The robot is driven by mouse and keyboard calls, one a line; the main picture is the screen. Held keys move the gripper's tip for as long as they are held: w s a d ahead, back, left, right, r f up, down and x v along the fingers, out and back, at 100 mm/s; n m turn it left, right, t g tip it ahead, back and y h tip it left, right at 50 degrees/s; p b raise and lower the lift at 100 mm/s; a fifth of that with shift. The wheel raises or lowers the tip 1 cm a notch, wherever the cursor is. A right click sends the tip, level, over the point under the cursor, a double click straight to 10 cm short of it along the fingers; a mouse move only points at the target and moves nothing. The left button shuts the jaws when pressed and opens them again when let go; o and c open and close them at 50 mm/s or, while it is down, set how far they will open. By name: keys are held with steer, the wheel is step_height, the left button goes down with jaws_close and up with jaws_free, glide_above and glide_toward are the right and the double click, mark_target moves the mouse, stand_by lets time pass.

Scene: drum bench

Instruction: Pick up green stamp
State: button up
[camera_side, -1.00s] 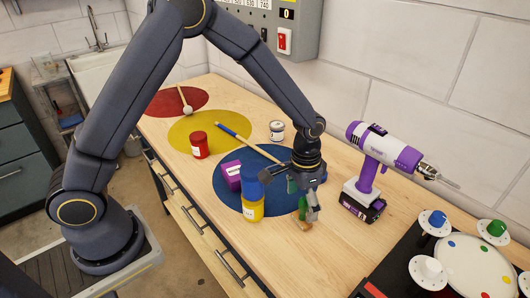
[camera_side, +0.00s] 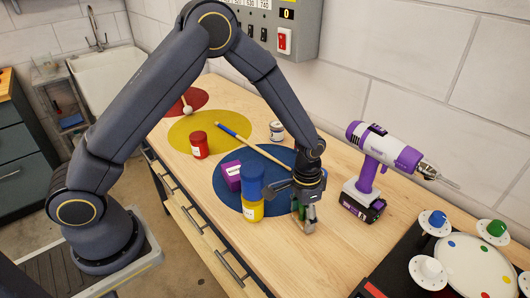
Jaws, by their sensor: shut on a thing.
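The green stamp (camera_side: 311,213) shows as a small green piece between the fingers of my gripper (camera_side: 303,222), at the right edge of the blue circle. My gripper points down and is shut on it. The fingers hide most of the stamp, and I cannot tell whether its lower end touches the bench.
A blue-and-yellow container (camera_side: 252,210) and a purple box (camera_side: 231,177) stand left of my gripper. A purple-and-white drill (camera_side: 372,165) stands to the right.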

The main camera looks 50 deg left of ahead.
steer(key=c, duration=0.4)
